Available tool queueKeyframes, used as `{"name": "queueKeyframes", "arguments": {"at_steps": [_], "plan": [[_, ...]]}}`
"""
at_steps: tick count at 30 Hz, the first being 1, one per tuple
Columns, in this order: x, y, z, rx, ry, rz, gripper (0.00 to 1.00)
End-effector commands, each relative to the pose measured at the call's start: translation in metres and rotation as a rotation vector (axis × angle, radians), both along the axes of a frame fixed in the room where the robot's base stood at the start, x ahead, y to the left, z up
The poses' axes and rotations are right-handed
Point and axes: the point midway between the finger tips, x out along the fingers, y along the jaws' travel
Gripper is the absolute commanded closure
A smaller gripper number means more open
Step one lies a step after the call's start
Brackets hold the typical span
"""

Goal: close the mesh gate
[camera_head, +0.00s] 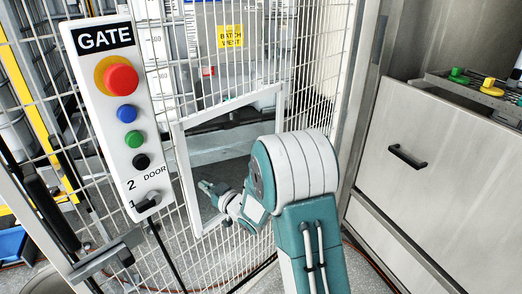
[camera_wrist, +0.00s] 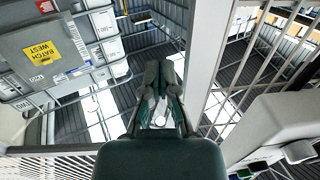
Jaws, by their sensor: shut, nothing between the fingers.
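The white wire mesh gate (camera_head: 225,255) stands upright in front of me in the head view. A white-framed rectangular opening (camera_head: 184,165) is set in it. A control box marked GATE (camera_head: 112,110) is at its left, with red, blue, green and black buttons and a small switch. My gripper (camera_head: 203,186) is at the opening's lower left. I cannot tell whether it is through the opening or touching its frame. In the wrist view my gripper (camera_wrist: 158,98) is shut and empty. Whether the gate is fully open or partly open is unclear.
A steel cabinet (camera_head: 405,200) with a black handle stands at the right. Green and yellow pieces lie on its upper ledge. Behind the mesh is a white container with a yellow BATCH WEST label (camera_head: 230,37). A dark bar and bracket (camera_head: 105,257) are at lower left.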

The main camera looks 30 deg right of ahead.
Motion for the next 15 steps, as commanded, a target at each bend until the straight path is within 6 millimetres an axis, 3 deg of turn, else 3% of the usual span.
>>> {"name": "queueKeyframes", "arguments": {"at_steps": [15], "plan": [[0.047,0.018,0.001,0.0,-0.002,0.003,1.0]]}}
